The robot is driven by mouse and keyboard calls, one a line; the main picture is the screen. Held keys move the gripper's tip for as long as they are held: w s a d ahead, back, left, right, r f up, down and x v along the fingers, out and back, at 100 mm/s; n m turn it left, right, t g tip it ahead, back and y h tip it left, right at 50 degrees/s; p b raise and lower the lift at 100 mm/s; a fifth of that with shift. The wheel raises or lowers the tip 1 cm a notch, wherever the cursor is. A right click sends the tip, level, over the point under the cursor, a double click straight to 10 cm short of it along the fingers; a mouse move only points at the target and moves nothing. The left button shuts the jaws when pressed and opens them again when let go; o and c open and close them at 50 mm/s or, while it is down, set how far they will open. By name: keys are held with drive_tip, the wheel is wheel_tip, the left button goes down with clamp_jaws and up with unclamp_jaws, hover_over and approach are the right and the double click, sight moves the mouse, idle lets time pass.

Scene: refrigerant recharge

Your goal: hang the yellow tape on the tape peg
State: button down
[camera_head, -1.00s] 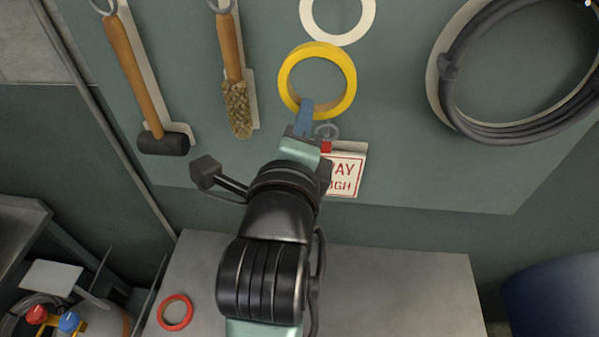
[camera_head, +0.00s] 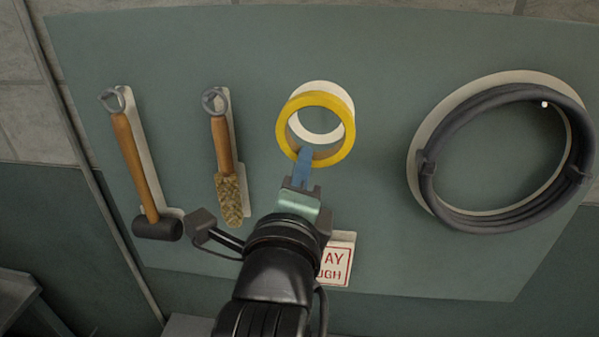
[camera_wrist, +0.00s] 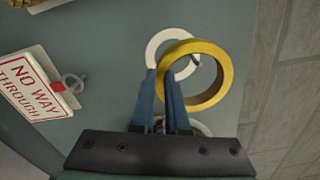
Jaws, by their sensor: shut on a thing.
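The yellow tape (camera_head: 344,147) is a ring held upright in front of the board. My gripper (camera_head: 304,158) is shut on its lower left edge in the head view. In the wrist view my gripper's blue fingers (camera_wrist: 166,84) pinch the tape (camera_wrist: 226,72) at its left side. A white ring-shaped outline (camera_head: 318,84) shows on the board behind the tape, partly covered by it. In the wrist view the outline (camera_wrist: 155,45) lies up and left of the tape. A small pale piece shows at the outline in the wrist view, perhaps the peg (camera_wrist: 195,61); its shape is unclear.
On the board (camera_head: 380,60) a hammer (camera_head: 133,160) and a brush (camera_head: 226,165) hang at left. A coiled black hose (camera_head: 430,190) hangs at right. The board between tape and hose is clear.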

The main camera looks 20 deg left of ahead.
drive_tip(key=shift+f+x, duration=0.2)
drive_tip(key=shift+x, duration=2.4)
drive_tip(key=shift+w+f+b, duration=0.1)
drive_tip(key=shift+w+b, duration=0.05)
drive_tip(key=shift+b, duration=0.15)
drive_tip(key=shift+w+a+f, duration=0.2)
drive_tip(key=shift+w, duration=0.15)
drive_tip(key=shift+w+f, duration=0.15)
drive_tip(key=c, duration=0.8)
unclamp_jaws()
drive_tip(key=shift+c, duration=0.2)
drive_tip(key=shift+b, duration=0.35)
